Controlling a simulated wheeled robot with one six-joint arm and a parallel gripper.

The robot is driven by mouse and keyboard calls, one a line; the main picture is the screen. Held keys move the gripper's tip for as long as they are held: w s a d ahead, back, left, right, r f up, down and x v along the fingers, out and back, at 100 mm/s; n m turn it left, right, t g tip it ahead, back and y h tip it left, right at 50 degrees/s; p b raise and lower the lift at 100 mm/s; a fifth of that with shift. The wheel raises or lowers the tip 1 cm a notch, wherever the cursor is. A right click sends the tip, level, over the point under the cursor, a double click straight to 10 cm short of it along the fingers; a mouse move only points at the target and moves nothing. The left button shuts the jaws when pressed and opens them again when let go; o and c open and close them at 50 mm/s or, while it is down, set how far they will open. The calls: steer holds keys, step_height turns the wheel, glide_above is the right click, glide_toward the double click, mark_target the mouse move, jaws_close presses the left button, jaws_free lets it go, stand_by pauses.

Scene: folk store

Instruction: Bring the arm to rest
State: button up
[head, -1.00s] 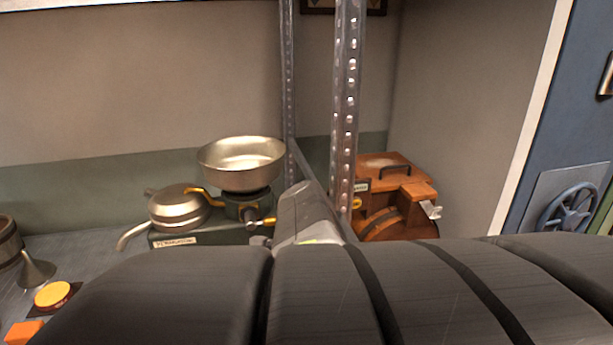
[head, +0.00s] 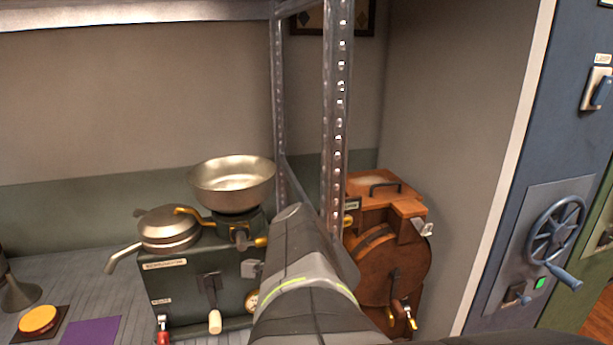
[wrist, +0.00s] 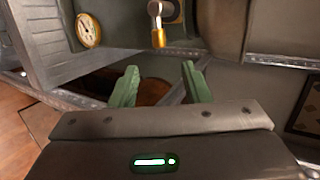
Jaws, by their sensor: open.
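My gripper (wrist: 160,88) shows in the wrist view as two green fingers held apart, with nothing between them. Beyond the fingers are a brass-tipped tap or handle (wrist: 158,36) and a round gauge (wrist: 88,30). In the head view my arm rises from the bottom middle, in front of the shelf post, and hides part of the machines behind it. The gripper itself does not show in the head view.
A green machine (head: 185,290) with a metal bowl (head: 232,184) stands left of my arm. A wooden machine (head: 385,262) stands right, behind a perforated post (head: 334,120). A blue panel with a handwheel (head: 556,232) is far right. A yellow disc (head: 38,319) lies lower left.

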mark_target(263, 244)
steer(key=b+x, duration=0.3)
steer(key=x, duration=1)
steer(key=shift+w+a+f+b, duration=0.15)
steer(key=shift+w+f+b, duration=0.1)
steer(key=shift+b, duration=0.15)
steer(key=p+v, duration=0.4)
steer(key=v, duration=1)
steer(key=b+x, duration=0.4)
steer(key=x, duration=1)
steer(key=shift+w+f, duration=0.1)
steer(key=shift+f, duration=0.15)
steer(key=shift+f+m+y+b, duration=0.25)
steer(key=shift+m+y+b, duration=0.2)
steer(key=shift+b, duration=0.3)
steer(key=shift+f+m+y+b, duration=0.15)
steer(key=shift+m+y+b, duration=0.2)
steer(key=shift+m, duration=0.2)
